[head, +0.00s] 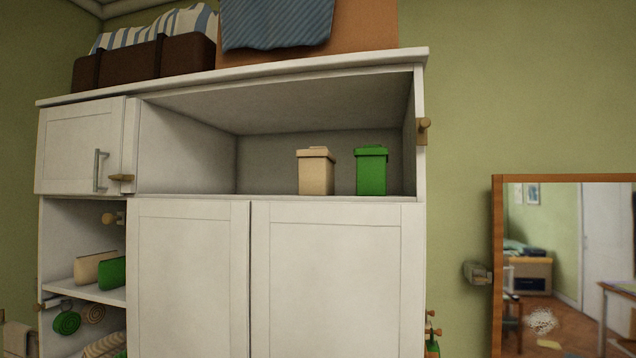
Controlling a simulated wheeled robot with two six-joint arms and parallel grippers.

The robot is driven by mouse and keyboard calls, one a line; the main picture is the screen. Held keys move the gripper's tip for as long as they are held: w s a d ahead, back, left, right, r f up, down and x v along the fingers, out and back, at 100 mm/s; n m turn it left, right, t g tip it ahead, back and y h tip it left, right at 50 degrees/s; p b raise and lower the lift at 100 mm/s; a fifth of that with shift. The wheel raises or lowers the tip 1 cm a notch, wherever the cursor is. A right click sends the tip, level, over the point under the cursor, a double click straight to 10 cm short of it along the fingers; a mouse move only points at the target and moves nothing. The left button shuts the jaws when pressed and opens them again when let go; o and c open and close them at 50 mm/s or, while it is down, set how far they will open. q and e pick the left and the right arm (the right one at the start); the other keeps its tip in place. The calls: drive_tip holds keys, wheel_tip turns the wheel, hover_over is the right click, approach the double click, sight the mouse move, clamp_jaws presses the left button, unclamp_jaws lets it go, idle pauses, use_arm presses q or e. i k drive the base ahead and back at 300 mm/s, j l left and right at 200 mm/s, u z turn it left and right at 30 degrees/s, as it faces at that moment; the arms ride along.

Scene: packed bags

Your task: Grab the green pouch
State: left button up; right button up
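A green pouch (113,272) lies on the upper open shelf at the left of the white cabinet. A beige pouch (93,268) is right beside it, on its left. The right end of the green pouch meets the edge of the cabinet's door panel in the picture, so part of it may be hidden. Neither of my grippers shows in the head view.
A beige box (316,171) and a green box (371,171) stand in the cabinet's open top compartment. Rolled green (66,322) and beige (93,313) items sit below the pouch shelf. A wood-framed mirror (497,270) stands at the right.

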sight(111, 274)
drive_tip(key=i+j+u, duration=0.45)
drive_tip(key=j, duration=0.3)
drive_tip(key=i+j+u, duration=0.85)
drive_tip(key=i+j, duration=0.15)
drive_tip(key=i, duration=0.1)
